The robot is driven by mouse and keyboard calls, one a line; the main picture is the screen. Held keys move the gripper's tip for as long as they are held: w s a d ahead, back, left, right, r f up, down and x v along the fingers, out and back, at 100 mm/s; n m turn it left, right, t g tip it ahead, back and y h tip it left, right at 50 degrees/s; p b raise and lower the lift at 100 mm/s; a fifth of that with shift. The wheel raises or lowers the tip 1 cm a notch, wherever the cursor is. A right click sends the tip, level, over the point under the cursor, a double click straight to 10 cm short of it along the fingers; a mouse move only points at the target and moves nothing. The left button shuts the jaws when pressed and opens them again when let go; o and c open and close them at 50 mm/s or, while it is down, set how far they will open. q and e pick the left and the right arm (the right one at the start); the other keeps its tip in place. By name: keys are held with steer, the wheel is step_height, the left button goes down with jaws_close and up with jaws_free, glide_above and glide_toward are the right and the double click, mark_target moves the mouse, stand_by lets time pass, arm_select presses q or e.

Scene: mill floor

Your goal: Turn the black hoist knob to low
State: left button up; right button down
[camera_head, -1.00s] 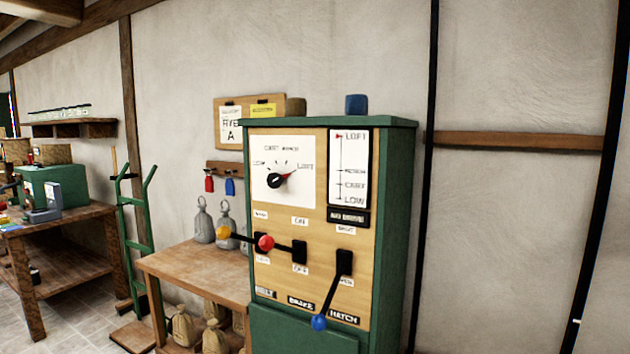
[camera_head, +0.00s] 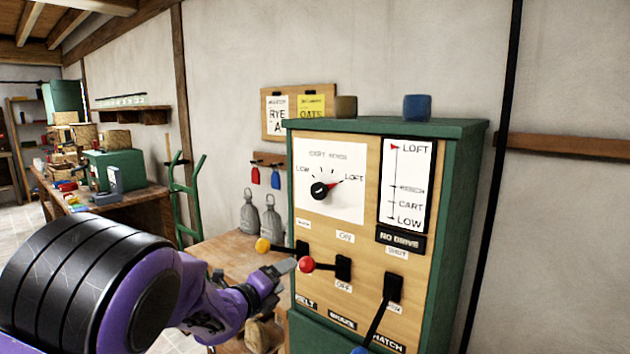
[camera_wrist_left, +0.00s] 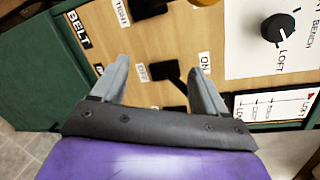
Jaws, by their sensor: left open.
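The black hoist knob (camera_head: 319,190) sits on a white dial plate at the upper left of the green control cabinet. Its red-tipped pointer aims right, toward LOFT; LOW is marked on the dial's left. In the left wrist view the knob (camera_wrist_left: 278,28) is at the upper right, beyond the fingers. My left gripper (camera_head: 283,277) is below and left of the knob, close to the red-balled lever, and apart from the knob. Its fingers (camera_wrist_left: 160,80) are spread and hold nothing visible. My right gripper does not show.
A red-balled lever (camera_head: 306,264), a yellow-balled lever (camera_head: 262,245) and a blue-balled hatch lever (camera_head: 393,288) stick out from the panel. A scale card (camera_head: 407,187) has its red marker at LOFT. A wooden table (camera_head: 225,250) with grey weights stands left of the cabinet.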

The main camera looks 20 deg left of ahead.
mark_target(317, 193)
arm_select(q)
step_height(317, 193, up, 18)
steer(key=m+t+h, duration=0.1)
steer(key=m+h, duration=0.2)
steer(key=m, duration=1.1)
steer(key=p+x, duration=0.5)
steer(key=x, duration=0.5)
steer(key=shift+w+d+f+p, duration=0.15)
steer(key=shift+w+d+p, duration=0.1)
steer(key=shift+p, duration=0.1)
steer(key=shift+w+d+f, duration=0.15)
steer(key=shift+w+d, duration=0.05)
steer(key=shift+w, duration=0.25)
steer(key=c, duration=1)
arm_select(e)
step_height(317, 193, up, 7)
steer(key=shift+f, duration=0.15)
